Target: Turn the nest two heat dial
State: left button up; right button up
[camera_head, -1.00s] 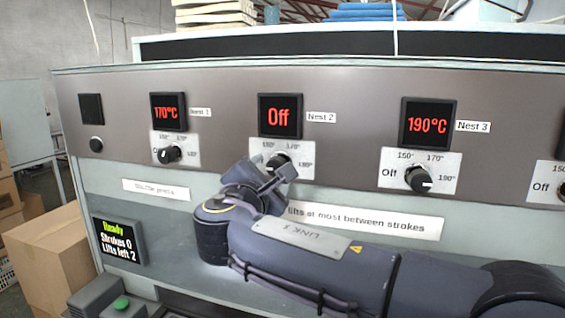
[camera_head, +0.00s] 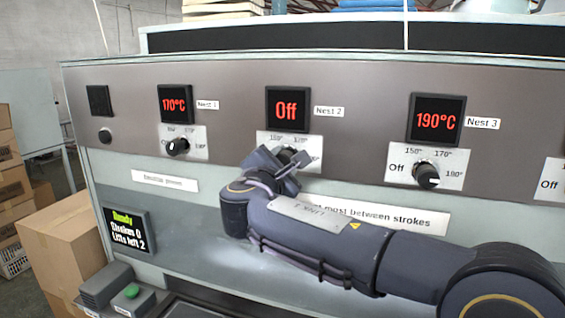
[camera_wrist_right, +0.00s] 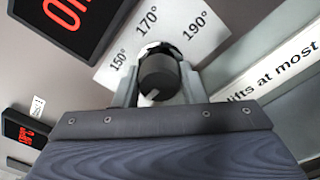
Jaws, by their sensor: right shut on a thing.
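The nest two heat dial (camera_head: 287,153) is a black knob on a white scale plate, below the "Off" display (camera_head: 287,109) labelled Nest 2. My right gripper (camera_head: 284,162) reaches it from below and covers most of it in the head view. In the right wrist view the dial (camera_wrist_right: 158,74) sits between the two grey fingers of my right gripper (camera_wrist_right: 157,90), which are shut on its sides. A white mark on its face points down and slightly left in that view. The scale shows 150°, 170° and 190°. My left gripper is not in view.
The Nest 1 dial (camera_head: 178,146) under a 170°C display and the Nest 3 dial (camera_head: 427,175) under a 190°C display flank it. A status screen (camera_head: 127,230) reads Ready. A green button (camera_head: 131,291) is at the lower left. Cardboard boxes (camera_head: 66,245) stand left.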

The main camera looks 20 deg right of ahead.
jog(key=shift+f+m+b, duration=0.15)
jog(key=shift+m+b, duration=0.15)
jog(key=shift+b, duration=0.45)
jog(key=m+b, duration=0.6)
jog(key=b, duration=0.2)
jog(key=shift+m, duration=0.3)
jog(key=m+b, duration=0.3)
jog(key=shift+m+h, duration=0.3)
jog(key=shift+r+m+b, duration=0.25)
jog(key=shift+m+b, duration=0.2)
jog(key=shift+m, duration=0.15)
jog(key=o, duration=1)
